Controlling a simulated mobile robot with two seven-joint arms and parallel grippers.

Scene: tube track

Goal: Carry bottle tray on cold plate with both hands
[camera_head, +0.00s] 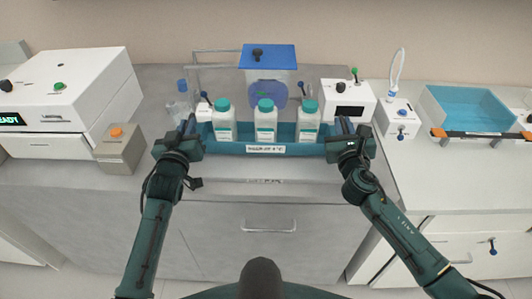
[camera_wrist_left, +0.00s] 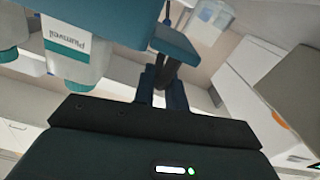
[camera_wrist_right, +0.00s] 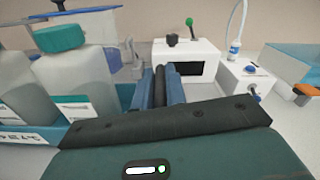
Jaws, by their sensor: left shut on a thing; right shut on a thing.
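A teal bottle tray (camera_head: 300,149) with a white front label holds three white bottles with teal caps: left (camera_head: 223,125), middle (camera_head: 265,125) and right (camera_head: 307,125). The bottles stand upright. My left gripper (camera_head: 188,127) is shut on the tray's left end; its fingers (camera_wrist_left: 163,88) close on a dark handle in the left wrist view. My right gripper (camera_head: 345,127) is shut on the tray's right end, with its fingers (camera_wrist_right: 169,85) around a dark handle in the right wrist view. The tray looks level. I cannot clearly make out the cold plate.
A blue-lidded container (camera_head: 268,62) stands behind the tray. A white device (camera_head: 348,101) is behind the right gripper. A grey box with an orange knob (camera_head: 119,152) and a large white machine (camera_head: 75,95) stand left. A blue basin (camera_head: 470,108) is right. The counter front is clear.

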